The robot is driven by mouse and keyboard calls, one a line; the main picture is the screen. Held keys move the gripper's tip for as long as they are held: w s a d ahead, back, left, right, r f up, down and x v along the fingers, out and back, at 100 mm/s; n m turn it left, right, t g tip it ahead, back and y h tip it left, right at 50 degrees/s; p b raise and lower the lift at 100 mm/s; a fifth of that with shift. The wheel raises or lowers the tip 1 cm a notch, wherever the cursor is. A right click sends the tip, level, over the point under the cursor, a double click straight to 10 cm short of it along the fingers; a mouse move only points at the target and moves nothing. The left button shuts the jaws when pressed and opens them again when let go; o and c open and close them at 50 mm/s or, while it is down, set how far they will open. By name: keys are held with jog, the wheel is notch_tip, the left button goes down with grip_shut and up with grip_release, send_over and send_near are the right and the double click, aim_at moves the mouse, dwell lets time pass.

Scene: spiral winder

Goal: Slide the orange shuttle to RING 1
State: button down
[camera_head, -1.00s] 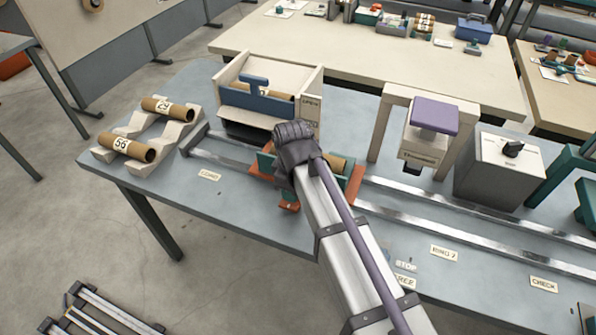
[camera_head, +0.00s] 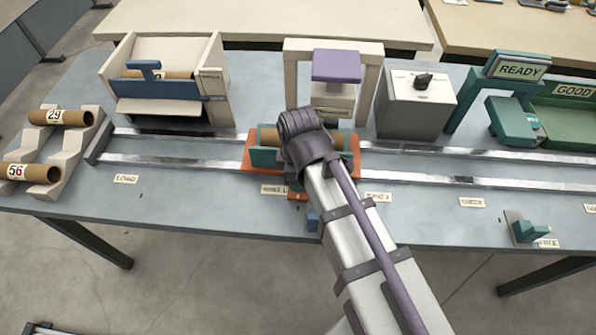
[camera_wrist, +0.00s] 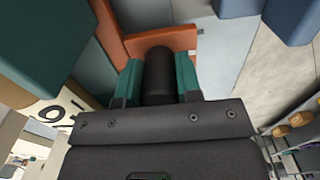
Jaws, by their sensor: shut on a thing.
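The orange shuttle (camera_head: 352,160) sits on the two rails below the purple-topped station in the head view. It carries green end cradles and a cardboard tube (camera_head: 270,136). My gripper (camera_head: 302,150) is over its middle and hides much of it and of the tube. In the wrist view the shuttle's orange plate (camera_wrist: 185,40) shows beyond a dark round post and green pieces. My gripper (camera_wrist: 158,95) is shut on the shuttle, though the grip itself is mostly hidden. The RING 1 label (camera_head: 273,189) lies just in front of the shuttle's left part.
The rails (camera_head: 180,160) run clear on both sides. The purple-topped station (camera_head: 336,66) stands behind the shuttle, with a grey knob box (camera_head: 415,105) to its right. The RING 2 label (camera_head: 378,197) lies to the right.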

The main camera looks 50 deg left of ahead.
jog(key=shift+d, duration=0.1)
jog(key=c, duration=0.8)
grip_release()
jog(key=shift+r, duration=0.1)
notch_tip(320, 180, up, 11)
jog(key=p, duration=1.1)
jog(key=shift+f, duration=0.2)
